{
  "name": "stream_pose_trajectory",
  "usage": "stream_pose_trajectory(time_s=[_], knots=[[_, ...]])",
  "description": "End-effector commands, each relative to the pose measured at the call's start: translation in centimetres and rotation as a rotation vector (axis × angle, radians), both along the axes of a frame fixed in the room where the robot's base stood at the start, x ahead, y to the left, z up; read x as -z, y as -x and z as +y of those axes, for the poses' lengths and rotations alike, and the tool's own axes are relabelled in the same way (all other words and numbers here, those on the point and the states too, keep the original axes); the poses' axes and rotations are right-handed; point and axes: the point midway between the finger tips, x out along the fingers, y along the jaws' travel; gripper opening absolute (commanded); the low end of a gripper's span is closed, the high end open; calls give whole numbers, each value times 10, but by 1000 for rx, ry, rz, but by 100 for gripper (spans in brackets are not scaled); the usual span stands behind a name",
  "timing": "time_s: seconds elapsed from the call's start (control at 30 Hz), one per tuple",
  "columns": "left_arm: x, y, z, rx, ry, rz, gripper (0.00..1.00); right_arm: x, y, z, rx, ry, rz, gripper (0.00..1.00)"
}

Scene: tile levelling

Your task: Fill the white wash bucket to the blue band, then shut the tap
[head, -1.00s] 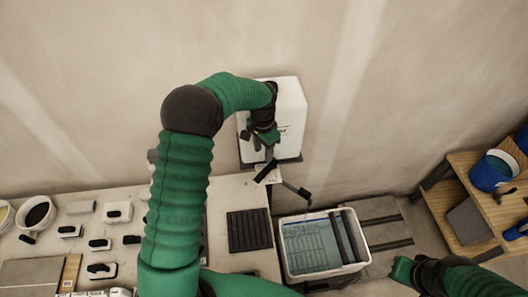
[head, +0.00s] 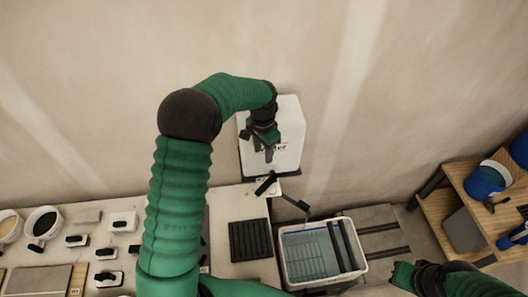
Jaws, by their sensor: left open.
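The white wash bucket (head: 363,262) stands on the floor right of the bench. It holds grey-blue water over a grid, with dark rollers along its right side. I cannot make out the blue band. A white tank (head: 290,112) stands behind the bench against the wall. Its dark tap (head: 266,184) has a spout reaching right towards the bucket's back rim. I cannot tell whether water runs. My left gripper (head: 268,153) is open in front of the tank, above and apart from the tap handle. My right gripper (head: 402,277) is low at the right, its jaws unclear.
The bench (head: 226,202) carries a black ribbed mat (head: 250,240), several small tools and bowls at the left. A wooden shelf (head: 466,188) with blue buckets (head: 486,181) stands at the right. A dark-slotted grey slab (head: 372,216) lies beside the wash bucket.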

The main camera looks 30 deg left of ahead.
Motion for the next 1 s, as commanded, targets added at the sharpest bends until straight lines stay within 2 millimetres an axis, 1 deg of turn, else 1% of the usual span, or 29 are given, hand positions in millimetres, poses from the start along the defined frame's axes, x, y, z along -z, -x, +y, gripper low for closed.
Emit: stream_pose_trajectory(time_s=[0.03,0.33,0.8,0.93,1.0], knots=[[-7,0,0,0,-1,0,42,-5,0,0,0,0,0,0],[-28,0,0,0,-1,0,42,-6,0,0,0,0,0,0],[-30,0,0,1,-1,0,42,-6,0,0,0,0,0,0],[-37,-1,0,0,-1,-3,42,1,0,0,0,0,0,0],[-48,-2,0,0,-2,-6,42,9,0,0,0,0,0,0]])
